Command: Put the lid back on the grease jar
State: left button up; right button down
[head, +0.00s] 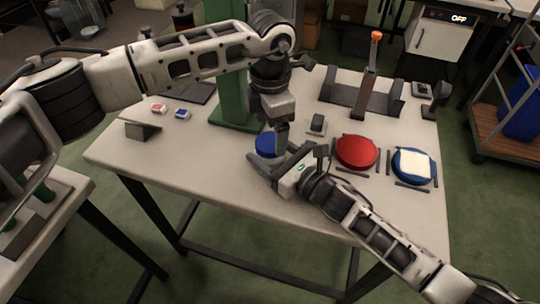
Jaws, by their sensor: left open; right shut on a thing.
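A blue round top (267,143) shows at the near middle of the table, beside the foot of the green column. It appears to be the lid, sitting on the jar; whether it is seated or screwed down cannot be told. The jar body below it is mostly hidden by my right gripper. My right gripper (262,168) reaches in from the lower right, shut around the jar below the blue top. My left gripper (281,137) points down at the right edge of the blue top, open. Its fingertips are small and partly hidden, so contact with the top is unclear.
A red disc (357,152) and a blue disc with a cream square (414,166) lie at right between dark strips. A dark stand with an orange-tipped post (372,75) stands behind. The green column (228,70) rises close behind the jar. The table's front left (190,170) is clear.

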pick_arm(q)
notch_tip(320, 180, up, 9)
dwell(0.3)
jog(key=shift+r, duration=0.1)
pick_arm(e)
jog(key=shift+c, duration=1.2)
grip_release()
pick_arm(q)
notch_tip(320, 180, down, 2)
jog(key=shift+f+b, duration=0.15)
jog(key=shift+b, duration=1)
pick_arm(e)
jog(key=v, duration=1.6)
